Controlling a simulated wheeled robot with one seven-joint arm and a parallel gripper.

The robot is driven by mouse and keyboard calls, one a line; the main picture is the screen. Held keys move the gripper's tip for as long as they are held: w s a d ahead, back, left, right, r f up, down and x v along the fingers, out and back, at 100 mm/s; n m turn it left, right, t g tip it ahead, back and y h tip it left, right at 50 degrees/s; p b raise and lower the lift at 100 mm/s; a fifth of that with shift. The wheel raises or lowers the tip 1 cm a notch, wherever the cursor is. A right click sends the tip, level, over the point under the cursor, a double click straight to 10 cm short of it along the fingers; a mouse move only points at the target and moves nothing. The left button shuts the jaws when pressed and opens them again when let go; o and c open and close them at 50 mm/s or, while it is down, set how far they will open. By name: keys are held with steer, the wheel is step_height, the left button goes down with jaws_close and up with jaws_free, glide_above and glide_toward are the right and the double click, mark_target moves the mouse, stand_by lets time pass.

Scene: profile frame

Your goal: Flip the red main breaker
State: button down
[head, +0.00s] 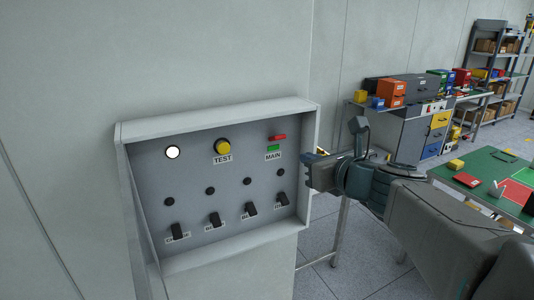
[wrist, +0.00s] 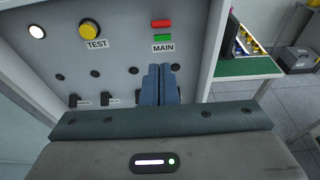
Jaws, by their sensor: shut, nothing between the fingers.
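The red main breaker (head: 278,137) is a small red piece at the upper right of the grey panel (head: 190,155). It sits just above a green piece (head: 273,148) and the label MAIN. In the wrist view the red breaker (wrist: 161,23) is at the top, with the green piece (wrist: 162,38) below it. My gripper (head: 308,170) is at the panel's right edge in the head view. In the wrist view its two blue fingers (wrist: 160,70) are together and empty, pointing at the panel below the MAIN label. I cannot tell whether they touch the panel.
The panel has a raised frame (head: 312,150) on its right side. A yellow TEST button (head: 222,146), a lit white lamp (head: 172,152) and several black switches (head: 251,209) share the panel. A green-topped table (head: 500,165) and a cabinet (head: 405,130) stand to the right.

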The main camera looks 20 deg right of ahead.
steer(key=shift+v, duration=0.85)
steer(key=s+a+f+n+g+y, duration=0.1)
steer(key=s+a+f+n+g, duration=0.15)
steer(key=a+f+n, duration=0.5)
steer(key=s+a+f+n+g+y, duration=0.2)
steer(key=a+n+g, duration=0.25)
steer(key=n, duration=0.55)
steer(key=s+f+n+g+h, duration=0.4)
steer(key=s+f+n, duration=0.3)
steer(key=n, duration=1)
steer(key=shift+s+d+f+h, duration=0.2)
steer(key=shift+s+f+h, duration=0.2)
steer(key=shift+h, duration=0.2)
